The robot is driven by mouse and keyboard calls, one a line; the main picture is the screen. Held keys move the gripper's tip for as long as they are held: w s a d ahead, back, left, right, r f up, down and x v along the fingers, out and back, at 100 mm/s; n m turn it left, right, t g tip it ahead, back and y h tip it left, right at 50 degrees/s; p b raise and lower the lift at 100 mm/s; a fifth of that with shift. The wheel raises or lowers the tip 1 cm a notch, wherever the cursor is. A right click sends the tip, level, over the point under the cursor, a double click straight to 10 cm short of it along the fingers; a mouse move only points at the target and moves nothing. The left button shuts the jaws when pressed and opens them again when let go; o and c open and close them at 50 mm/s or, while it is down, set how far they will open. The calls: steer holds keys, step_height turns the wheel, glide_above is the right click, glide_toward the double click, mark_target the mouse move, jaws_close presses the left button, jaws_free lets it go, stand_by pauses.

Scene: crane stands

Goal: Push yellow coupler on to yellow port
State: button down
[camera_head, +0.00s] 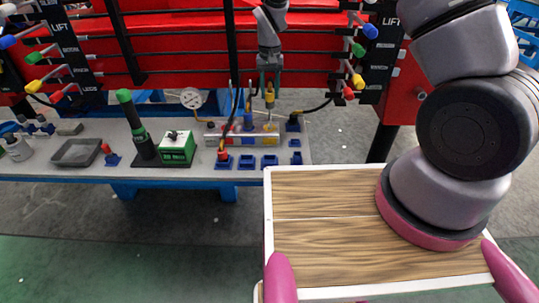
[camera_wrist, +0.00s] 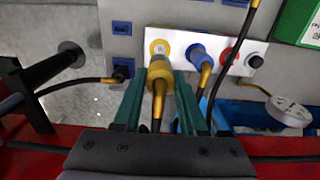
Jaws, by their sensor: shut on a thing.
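My gripper (camera_head: 269,88) points down over the bench, with its two green fingers (camera_wrist: 158,100) closed around the yellow coupler (camera_wrist: 159,72). The coupler also shows in the head view (camera_head: 270,98), below the fingertips, with a dark hose running from its back. The yellow port (camera_wrist: 158,47) is on a white plate (camera_wrist: 178,38), directly ahead of the coupler in the wrist view. The coupler's front end overlaps the port there, so I cannot tell whether they touch or how deep it sits.
A blue coupler (camera_wrist: 200,55) with its hose stands beside the yellow one. A red port (camera_wrist: 227,56) and a black fitting (camera_wrist: 254,62) follow on the plate. A green box (camera_head: 177,148) and a gauge (camera_head: 191,98) are left of the plate. Red beams with hoses stand behind.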

mark_target(270, 99)
steer(key=f, duration=0.5)
steer(key=shift+w+f, duration=0.2)
steer(key=shift+f, duration=0.1)
steer(key=shift+f, duration=1.4)
steer(key=shift+c, duration=1.9)
jaws_free()
steer(key=shift+r, duration=0.15)
steer(key=shift+r, duration=2.35)
steer(key=shift+r, duration=0.1)
